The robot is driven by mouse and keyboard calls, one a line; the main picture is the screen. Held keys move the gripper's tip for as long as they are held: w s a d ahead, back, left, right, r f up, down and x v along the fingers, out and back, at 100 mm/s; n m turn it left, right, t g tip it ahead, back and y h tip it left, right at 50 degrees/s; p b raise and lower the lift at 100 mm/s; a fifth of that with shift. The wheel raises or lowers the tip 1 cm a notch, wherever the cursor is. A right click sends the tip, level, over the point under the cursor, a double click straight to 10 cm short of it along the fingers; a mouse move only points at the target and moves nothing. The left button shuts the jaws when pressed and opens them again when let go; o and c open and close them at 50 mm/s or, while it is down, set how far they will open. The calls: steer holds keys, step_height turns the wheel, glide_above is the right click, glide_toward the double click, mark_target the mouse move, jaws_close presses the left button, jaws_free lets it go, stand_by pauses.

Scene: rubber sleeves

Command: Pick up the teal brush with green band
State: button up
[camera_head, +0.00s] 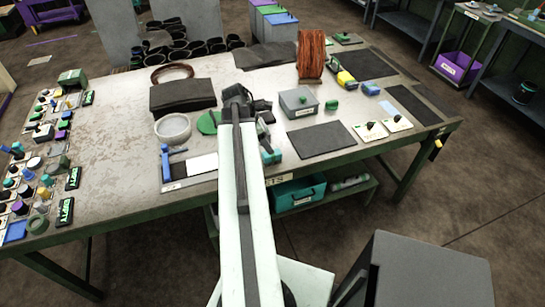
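My arm reaches up the middle of the view over the workbench (115,125), and my dark gripper (240,97) is at its far end above the bench. The fingers are too dark and small to tell whether they are open or shut. A small teal item (270,156) lies on the bench just right of my arm, nearer the front edge than the gripper. It may be the teal brush, but I cannot make out a green band or bristles. My arm hides part of the bench around it.
Left of my arm are a green disc (208,122), a grey ring (173,129), a blue tool (166,163) and a black block (182,95). To the right stand a grey box (298,102), a copper-coloured spool (311,57) and a dark mat (322,139). Small parts crowd the left end.

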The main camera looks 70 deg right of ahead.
steer(key=b+x, duration=0.3)
steer(key=x, duration=0.1)
steer(key=b+x, duration=0.4)
steer(key=shift+w+a+f+b, duration=0.15)
steer(key=shift+a+b, duration=0.05)
steer(key=shift+b, duration=0.1)
jaws_close()
step_height(320, 180, up, 11)
steer(key=p, duration=1)
steer(key=shift+f+p, duration=0.1)
steer(key=shift+p, duration=0.3)
steer(key=shift+f, duration=0.15)
steer(key=c, duration=0.7)
jaws_free()
steer(key=shift+c, duration=0.2)
steer(key=c, duration=0.5)
steer(key=shift+c, duration=0.2)
